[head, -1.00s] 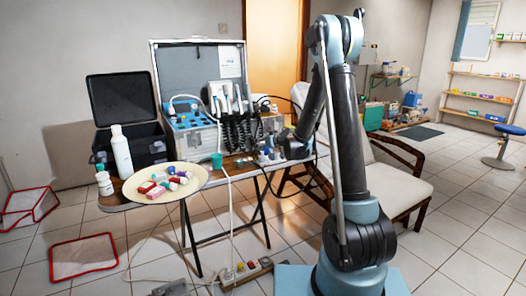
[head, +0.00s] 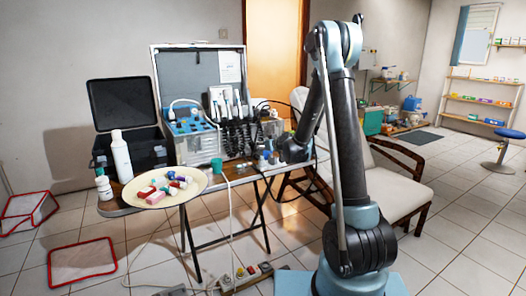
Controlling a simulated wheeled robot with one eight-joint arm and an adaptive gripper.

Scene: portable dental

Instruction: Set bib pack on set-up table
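The likely set-up table is a folding table (head: 164,213) with dark legs at centre left in the head view. It carries an open silver dental case (head: 196,147), a black case (head: 130,152), and a round cream tray (head: 198,193) with several small coloured packs and bottles. I cannot tell which thing is the bib pack. My arm stands right of the table, its forearm angled down and left. My gripper (head: 292,150) is dark and small by the table's right end, near small bottles. Its fingers do not show clearly, nor whether it holds anything.
A cream patient chair (head: 405,184) with wooden arms stands behind and right of my arm. Red-edged frames (head: 82,262) lie on the floor at left. A power strip (head: 246,276) and cables lie below the table. Wall shelves (head: 482,100) and a blue stool (head: 504,140) are at far right.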

